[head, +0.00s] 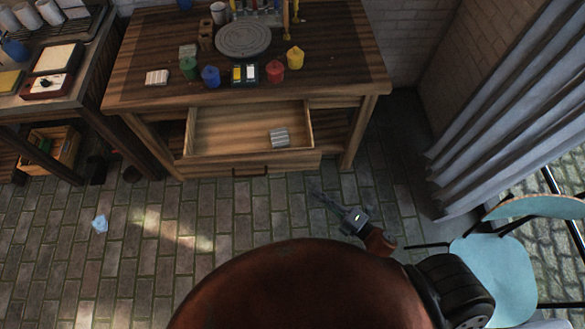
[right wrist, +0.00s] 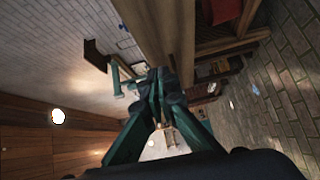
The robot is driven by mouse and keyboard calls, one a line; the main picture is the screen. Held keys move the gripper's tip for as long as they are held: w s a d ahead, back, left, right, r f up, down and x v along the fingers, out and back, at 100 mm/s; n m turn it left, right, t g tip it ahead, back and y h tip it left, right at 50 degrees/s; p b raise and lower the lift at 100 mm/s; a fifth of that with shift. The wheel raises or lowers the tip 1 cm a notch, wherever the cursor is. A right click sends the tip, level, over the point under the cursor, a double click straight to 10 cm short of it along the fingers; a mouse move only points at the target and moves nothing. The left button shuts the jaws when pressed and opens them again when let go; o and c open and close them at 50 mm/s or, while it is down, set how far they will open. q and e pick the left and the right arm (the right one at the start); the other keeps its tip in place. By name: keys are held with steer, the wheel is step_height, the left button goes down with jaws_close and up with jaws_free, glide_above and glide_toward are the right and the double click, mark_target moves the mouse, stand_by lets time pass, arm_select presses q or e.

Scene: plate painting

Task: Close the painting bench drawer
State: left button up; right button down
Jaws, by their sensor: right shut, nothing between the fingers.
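The wooden painting bench (head: 350,75) stands at the top of the head view. Its drawer (head: 220,165) is pulled out toward me and open, with a handle (head: 250,172) on its front. A small grey-white ribbed block (head: 279,137) lies inside the drawer at the right. My right gripper (head: 318,192) is shut and empty, in front of and to the right of the drawer front, apart from it. Its fingers also show in the right wrist view (right wrist: 158,82). My left gripper is not in view.
Paint pots, including a green one (head: 188,68) and a yellow one (head: 295,58), and a round grey turntable (head: 243,40) stand on the bench. A light blue chair (head: 495,265) is at the right. A crumpled bluish piece (head: 100,223) lies on the brick floor.

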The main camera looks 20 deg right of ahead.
steer(key=b, duration=0.1)
glide_toward(287, 161)
steer(key=w+a, duration=0.1)
steer(key=a, duration=0.3)
steer(key=w, duration=0.3)
steer(key=shift+w+d+f+n+b, duration=0.25)
steer(key=shift+d+f+n+b, duration=0.05)
steer(key=shift+d, duration=0.1)
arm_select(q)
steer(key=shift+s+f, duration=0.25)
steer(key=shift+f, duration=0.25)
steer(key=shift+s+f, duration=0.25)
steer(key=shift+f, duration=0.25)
arm_select(e)
steer(key=shift+w+d, duration=0.1)
steer(key=shift+w, duration=0.25)
steer(key=shift+w+d, duration=0.1)
